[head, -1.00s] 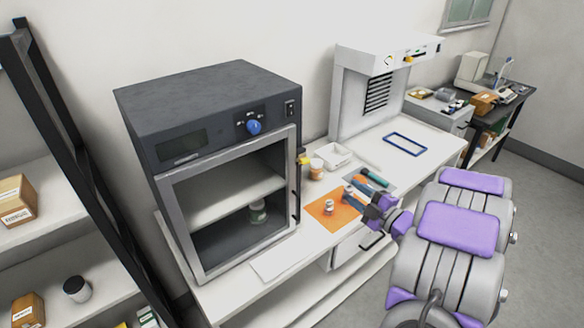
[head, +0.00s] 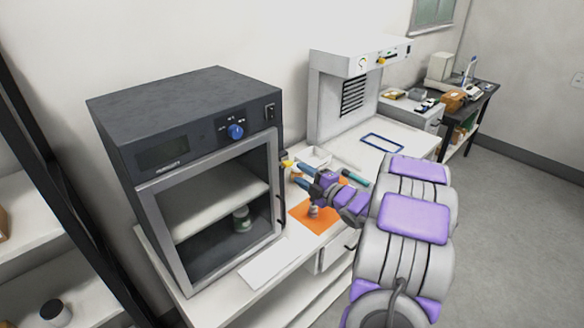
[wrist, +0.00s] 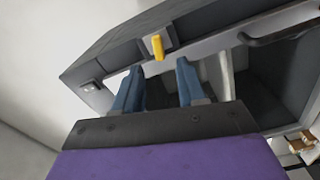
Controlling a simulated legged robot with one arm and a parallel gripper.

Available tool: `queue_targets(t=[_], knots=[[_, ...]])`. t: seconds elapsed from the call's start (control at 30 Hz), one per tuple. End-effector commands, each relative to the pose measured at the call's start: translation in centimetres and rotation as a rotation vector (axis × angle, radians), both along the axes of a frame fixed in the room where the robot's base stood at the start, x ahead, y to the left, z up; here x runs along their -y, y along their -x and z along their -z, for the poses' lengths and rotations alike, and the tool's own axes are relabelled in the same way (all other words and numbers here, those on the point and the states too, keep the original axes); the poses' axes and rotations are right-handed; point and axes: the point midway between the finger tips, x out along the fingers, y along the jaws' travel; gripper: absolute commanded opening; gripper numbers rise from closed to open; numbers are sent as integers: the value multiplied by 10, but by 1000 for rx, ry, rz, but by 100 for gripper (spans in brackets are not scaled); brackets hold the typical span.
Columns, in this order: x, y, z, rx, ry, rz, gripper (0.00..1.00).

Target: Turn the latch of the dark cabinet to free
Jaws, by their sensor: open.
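The dark cabinet (head: 180,100) stands on the white bench at the left of the head view, with a blue knob on its front panel. Its yellow latch (head: 286,164) sticks out at the right side of the cabinet front. In the wrist view the latch (wrist: 158,47) shows as a yellow tab on the cabinet's edge, beyond and roughly between my fingertips. My gripper (head: 303,177) is open, with its blue fingers pointing at the latch. In the wrist view the gripper (wrist: 158,72) is empty, and the latch appears just past the fingertips; I cannot tell whether they touch.
An orange mat (head: 318,220) with a small metal weight lies on the bench below my gripper. A white tray (head: 314,157) and a teal item are close behind it. A dark door handle (head: 281,207) is beside the latch. A blue frame (head: 382,142) lies farther back.

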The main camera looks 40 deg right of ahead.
Motion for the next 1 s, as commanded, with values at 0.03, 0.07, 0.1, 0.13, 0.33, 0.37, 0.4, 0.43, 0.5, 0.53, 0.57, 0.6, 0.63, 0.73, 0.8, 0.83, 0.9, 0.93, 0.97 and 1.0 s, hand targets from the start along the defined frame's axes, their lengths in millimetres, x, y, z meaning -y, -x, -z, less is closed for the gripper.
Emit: queue_targets(t=[0.03,0.07,0.1,0.13,0.33,0.37,0.4,0.43,0.5,0.53,0.57,0.6,0.63,0.73,0.8,0.83,0.9,0.93,0.97,1.0], knots=[[-1,-10,2,-1,-3,-3,40],[-1,-15,3,-3,-4,-4,40],[1,-22,4,-2,-7,-3,40],[3,-26,4,0,-7,-3,40],[8,-50,5,-2,-12,0,40],[9,-53,5,-2,-12,1,40],[8,-56,5,-2,-11,1,40],[7,-57,5,-2,-11,1,40],[5,-59,4,-1,-9,2,40],[5,-60,4,-1,-9,2,40],[4,-60,3,-1,-8,2,40],[2,-61,3,-1,-6,1,40],[0,-61,2,-2,-5,1,40],[-3,-61,1,-1,-2,1,40],[-3,-61,1,-1,-2,1,40],[-3,-61,2,-1,-3,1,38],[0,-61,2,-2,-5,1,31],[1,-61,3,-2,-6,1,28],[3,-61,3,-1,-7,1,25],[5,-61,4,-1,-9,2,21]])
